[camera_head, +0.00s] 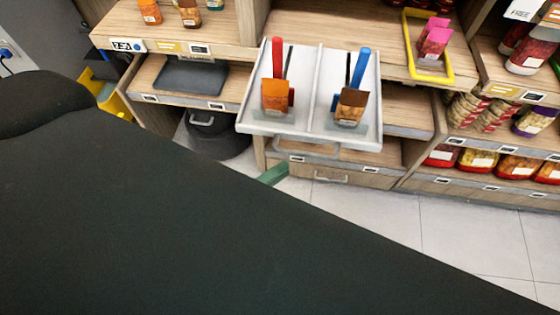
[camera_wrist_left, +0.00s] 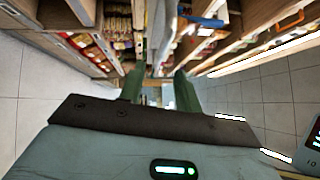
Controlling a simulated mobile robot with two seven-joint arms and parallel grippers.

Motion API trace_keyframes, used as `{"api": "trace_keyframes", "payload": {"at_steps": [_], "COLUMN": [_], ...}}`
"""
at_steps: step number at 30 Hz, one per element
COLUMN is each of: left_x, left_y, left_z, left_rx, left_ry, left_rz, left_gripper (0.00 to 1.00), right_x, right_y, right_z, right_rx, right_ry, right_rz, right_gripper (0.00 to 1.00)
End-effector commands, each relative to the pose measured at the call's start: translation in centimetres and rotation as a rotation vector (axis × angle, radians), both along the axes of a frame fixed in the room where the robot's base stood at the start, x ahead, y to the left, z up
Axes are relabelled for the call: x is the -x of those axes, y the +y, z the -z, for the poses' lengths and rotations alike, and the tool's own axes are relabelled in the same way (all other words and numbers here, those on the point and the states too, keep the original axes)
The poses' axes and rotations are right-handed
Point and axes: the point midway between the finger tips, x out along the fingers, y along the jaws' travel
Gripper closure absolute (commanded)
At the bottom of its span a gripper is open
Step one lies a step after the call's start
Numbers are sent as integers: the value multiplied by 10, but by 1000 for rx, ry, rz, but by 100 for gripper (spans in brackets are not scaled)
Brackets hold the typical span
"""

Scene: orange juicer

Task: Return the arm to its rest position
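My left arm (camera_head: 200,220) fills the lower left of the head view as a large dark shape. A green finger of my left gripper (camera_head: 274,174) shows past its upper edge, in front of the lower shelves. In the left wrist view, the two green fingers of my left gripper (camera_wrist_left: 160,88) stand apart with nothing held between them. The gripper is open and empty, pointing along the aisle between shelves. My right gripper is in neither view.
A white two-part tray (camera_head: 316,125) holds small cartons and red- and blue-handled items above the finger. A yellow-rimmed tray (camera_head: 450,52) with pink packs is at upper right. A black bin (camera_head: 215,140) stands below the left shelf. Tiled floor (camera_head: 460,245) is clear at lower right.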

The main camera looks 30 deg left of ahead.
Motion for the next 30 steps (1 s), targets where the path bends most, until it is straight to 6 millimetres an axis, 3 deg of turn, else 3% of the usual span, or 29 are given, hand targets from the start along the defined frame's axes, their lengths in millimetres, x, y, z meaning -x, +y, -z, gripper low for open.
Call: {"api": "trace_keyframes", "payload": {"at_steps": [11, 16, 20, 24, 30], "left_x": [1, 15, 43, 86, 149], "left_y": [1, 12, 28, 43, 54], "left_z": [2, 20, 49, 83, 116], "left_rx": [15, 199, 476, 806, 1195], "left_ry": [20, 244, 546, 853, 1145], "left_rz": [-5, -73, -196, -378, -642], "left_gripper": [67, 67, 67, 67, 67], "right_x": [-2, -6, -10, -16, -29], "right_y": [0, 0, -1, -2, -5], "right_z": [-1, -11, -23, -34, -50], "right_rx": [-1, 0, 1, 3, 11], "right_ry": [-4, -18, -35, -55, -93], "right_rz": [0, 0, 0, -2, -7], "right_gripper": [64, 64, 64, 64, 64]}}
